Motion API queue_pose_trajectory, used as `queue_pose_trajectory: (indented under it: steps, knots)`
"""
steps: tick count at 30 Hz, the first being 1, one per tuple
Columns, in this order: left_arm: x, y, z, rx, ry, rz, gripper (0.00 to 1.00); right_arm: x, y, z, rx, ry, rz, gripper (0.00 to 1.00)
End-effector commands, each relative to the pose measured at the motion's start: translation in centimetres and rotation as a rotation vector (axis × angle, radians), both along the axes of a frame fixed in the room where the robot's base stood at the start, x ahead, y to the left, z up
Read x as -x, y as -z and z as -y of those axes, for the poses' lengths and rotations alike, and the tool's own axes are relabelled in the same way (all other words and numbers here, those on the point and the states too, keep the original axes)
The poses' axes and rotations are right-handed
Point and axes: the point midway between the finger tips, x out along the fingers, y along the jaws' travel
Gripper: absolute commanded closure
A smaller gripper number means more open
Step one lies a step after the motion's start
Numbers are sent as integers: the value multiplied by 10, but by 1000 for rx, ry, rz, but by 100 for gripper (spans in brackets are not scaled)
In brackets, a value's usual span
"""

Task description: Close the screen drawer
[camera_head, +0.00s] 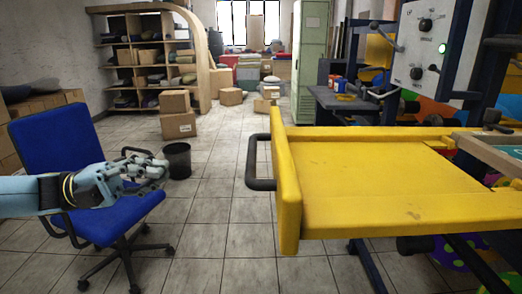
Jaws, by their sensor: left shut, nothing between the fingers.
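The yellow screen drawer (375,185) stands pulled out towards the left from the printing machine on the right. Its front panel (287,180) carries a black bar handle (251,162) on its left side. My left gripper (160,172) comes in from the left over the blue chair. It is shut and empty, to the left of the handle and clearly apart from it. My right gripper is not in view.
A blue office chair (50,138) stands at the left, with a black bin (177,160) behind it. Cardboard boxes (177,114) and a wooden shelf (150,70) are farther back. The machine's control panel (422,45) is at the upper right. Tiled floor (215,215) lies free between chair and drawer.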

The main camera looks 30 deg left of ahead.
Motion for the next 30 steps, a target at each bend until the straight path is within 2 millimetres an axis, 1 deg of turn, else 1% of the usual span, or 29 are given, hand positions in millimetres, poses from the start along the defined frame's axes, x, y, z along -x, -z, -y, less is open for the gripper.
queue_pose_trajectory:
  steps: [2, 5, 7, 18, 21, 25, 30]
  knots:
    - [-1, -3, -2, -18, 5, -7, 100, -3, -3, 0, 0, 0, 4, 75]
    - [-5, -4, 6, -15, 5, -6, 100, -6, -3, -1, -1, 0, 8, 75]
    - [-10, -6, 14, -13, 4, -6, 100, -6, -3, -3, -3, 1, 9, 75]
    - [-50, -22, 79, -10, 0, -5, 100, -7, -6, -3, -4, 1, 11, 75]
    - [-59, -26, 93, -11, -1, -6, 100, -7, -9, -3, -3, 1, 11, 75]
    - [-67, -28, 106, -11, 0, -8, 100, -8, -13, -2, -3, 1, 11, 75]
    - [-72, -29, 113, -13, 0, -11, 100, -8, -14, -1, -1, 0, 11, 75]
